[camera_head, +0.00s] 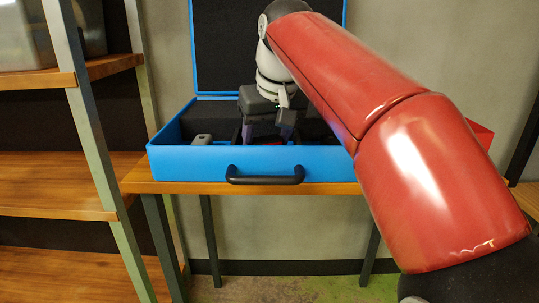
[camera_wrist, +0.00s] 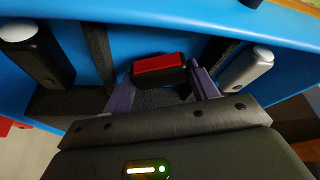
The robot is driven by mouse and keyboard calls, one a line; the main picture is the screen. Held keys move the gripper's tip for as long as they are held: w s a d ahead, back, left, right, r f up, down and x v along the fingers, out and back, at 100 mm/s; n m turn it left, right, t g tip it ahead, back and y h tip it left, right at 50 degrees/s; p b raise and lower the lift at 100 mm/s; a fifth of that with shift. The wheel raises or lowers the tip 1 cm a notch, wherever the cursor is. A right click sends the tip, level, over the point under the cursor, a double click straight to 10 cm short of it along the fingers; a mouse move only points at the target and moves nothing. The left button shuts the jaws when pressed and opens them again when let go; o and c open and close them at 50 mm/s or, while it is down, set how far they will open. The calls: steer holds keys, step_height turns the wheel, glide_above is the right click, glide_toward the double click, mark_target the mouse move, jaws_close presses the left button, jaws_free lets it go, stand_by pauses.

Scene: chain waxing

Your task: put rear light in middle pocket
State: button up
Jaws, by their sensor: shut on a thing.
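The rear light (camera_wrist: 160,65) is a small black block with a red face. In the wrist view it sits between the two purple fingers of my gripper (camera_wrist: 163,75), which is shut on it. The light is in or just above the middle pocket (camera_wrist: 158,97), between two dark foam dividers (camera_wrist: 97,48); I cannot tell whether it touches the pocket floor. In the head view my gripper (camera_head: 267,132) reaches down into the open blue case (camera_head: 190,163), and only a sliver of red shows behind the case's front wall.
A black light with a white end (camera_wrist: 38,52) lies in the left pocket and a silver one (camera_wrist: 246,70) in the right pocket. The case stands on a wooden table (camera_head: 140,184), its lid (camera_head: 215,50) raised behind. A shelf (camera_head: 75,180) stands at left.

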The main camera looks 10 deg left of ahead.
steer(key=shift+f, duration=0.75)
steer(key=shift+r, duration=0.2)
steer(key=shift+f, duration=0.1)
steer(key=o, duration=0.7)
steer(key=shift+f, duration=0.1)
steer(key=shift+r, duration=0.35)
steer(key=p+v, duration=0.4)
steer(key=v, duration=0.7)
steer(key=shift+r, duration=0.35)
